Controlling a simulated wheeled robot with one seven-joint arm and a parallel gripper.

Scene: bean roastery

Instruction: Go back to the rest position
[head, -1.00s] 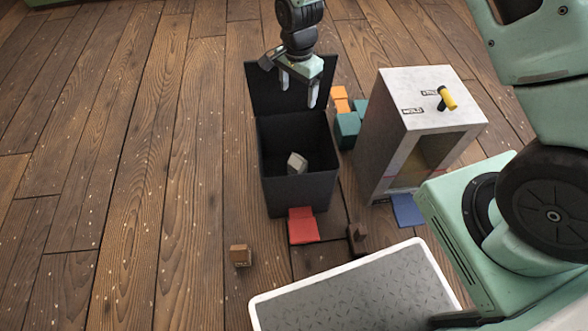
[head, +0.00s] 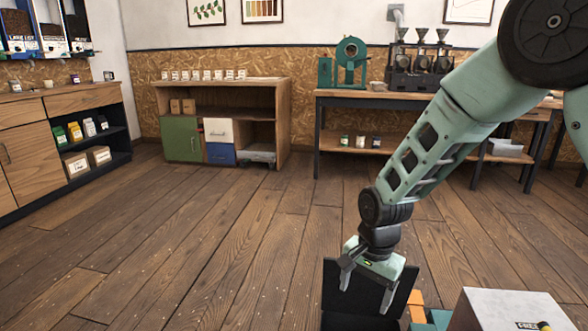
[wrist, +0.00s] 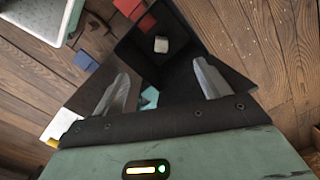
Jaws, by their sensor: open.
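My gripper (head: 367,288) is open and empty, fingers pointing down, above the black open-topped bin (head: 345,305) at the bottom of the head view. In the wrist view the gripper's two fingers (wrist: 160,88) are spread wide over the bin. The bin (wrist: 133,57) also shows there, with a small pale block (wrist: 161,44) lying inside, apart from the fingers. Only the upper part of the bin shows in the head view.
A white box-like stand (head: 505,308) is right of the bin, with orange and teal blocks (head: 416,304) between them. A cabinet (head: 215,120) and a workbench (head: 400,94) stand along the back wall. The wooden floor (head: 190,240) at left is clear.

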